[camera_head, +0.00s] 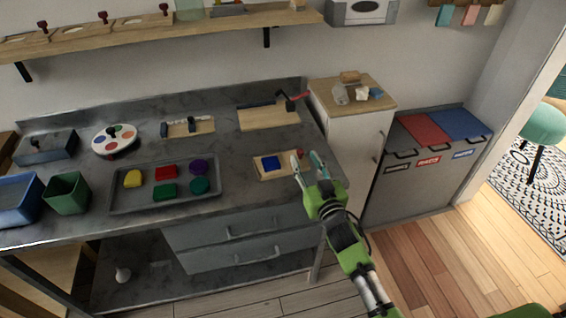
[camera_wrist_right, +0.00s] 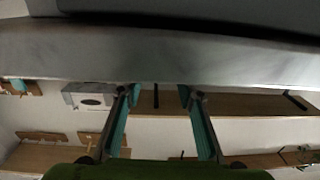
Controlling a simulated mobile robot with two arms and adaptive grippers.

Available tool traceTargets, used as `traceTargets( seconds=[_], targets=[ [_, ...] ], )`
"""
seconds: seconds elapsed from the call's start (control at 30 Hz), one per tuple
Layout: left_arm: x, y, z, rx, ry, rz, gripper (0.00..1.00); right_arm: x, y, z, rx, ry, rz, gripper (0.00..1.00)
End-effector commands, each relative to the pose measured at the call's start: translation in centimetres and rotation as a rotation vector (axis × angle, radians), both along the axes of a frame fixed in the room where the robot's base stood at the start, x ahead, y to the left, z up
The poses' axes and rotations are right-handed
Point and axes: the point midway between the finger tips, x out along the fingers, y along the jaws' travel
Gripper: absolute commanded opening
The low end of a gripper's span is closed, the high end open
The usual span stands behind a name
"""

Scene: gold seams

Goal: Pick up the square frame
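A small light-wood square board (camera_head: 259,174) with a blue square piece (camera_head: 271,163) on it lies on the grey worktop near its front right edge; it is the square frame-like thing I can make out. A small red-brown knob (camera_head: 300,153) shows at its right corner. My right gripper (camera_head: 307,166) is just right of the board, its teal fingers apart and empty. In the right wrist view the fingers (camera_wrist_right: 157,92) are spread with nothing between them; the board cannot be made out there. Contact between the fingers and the board cannot be told. My left gripper is not in view.
A grey tray (camera_head: 124,199) with several coloured pieces lies left of the board. A wooden board with a dark tool (camera_head: 270,118) lies behind. A white cabinet (camera_head: 352,145) stands right of the worktop, with waste bins (camera_head: 420,175) beyond. A wall shelf (camera_head: 220,32) hangs above.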

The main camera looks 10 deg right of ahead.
Motion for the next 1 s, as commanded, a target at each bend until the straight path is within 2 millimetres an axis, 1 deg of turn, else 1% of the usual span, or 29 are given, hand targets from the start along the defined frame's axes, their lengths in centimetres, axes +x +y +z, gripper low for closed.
traceTargets(
  seconds=[0.03, 0.1, 0.2, 0.47, 0.5, 0.6, 1.0],
  targets=[
    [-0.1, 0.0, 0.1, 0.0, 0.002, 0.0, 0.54, 0.8, 0.0, 0.1, 0.0, -0.001, 0.0, 0.34],
    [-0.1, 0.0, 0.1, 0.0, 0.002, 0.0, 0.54, 1.6, 0.1, 0.1, -0.001, -0.001, 0.0, 0.34],
    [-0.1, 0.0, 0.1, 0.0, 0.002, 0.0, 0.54, 2.2, 0.2, 0.1, 0.0, -0.001, 0.0, 0.34],
    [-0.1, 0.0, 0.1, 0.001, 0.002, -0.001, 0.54, 2.3, 0.2, 0.0, 0.0, 0.0, 0.0, 0.34],
    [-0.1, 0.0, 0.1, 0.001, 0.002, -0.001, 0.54, 2.3, 0.2, 0.0, 0.0, 0.0, 0.0, 0.24],
    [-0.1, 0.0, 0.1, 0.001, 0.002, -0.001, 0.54, 2.3, 0.2, 0.0, 0.0, 0.0, 0.0, 0.0],
    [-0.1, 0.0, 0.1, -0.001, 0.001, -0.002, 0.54, 2.3, 0.2, 0.4, 0.0, -0.003, 0.001, 0.0]
  ],
)
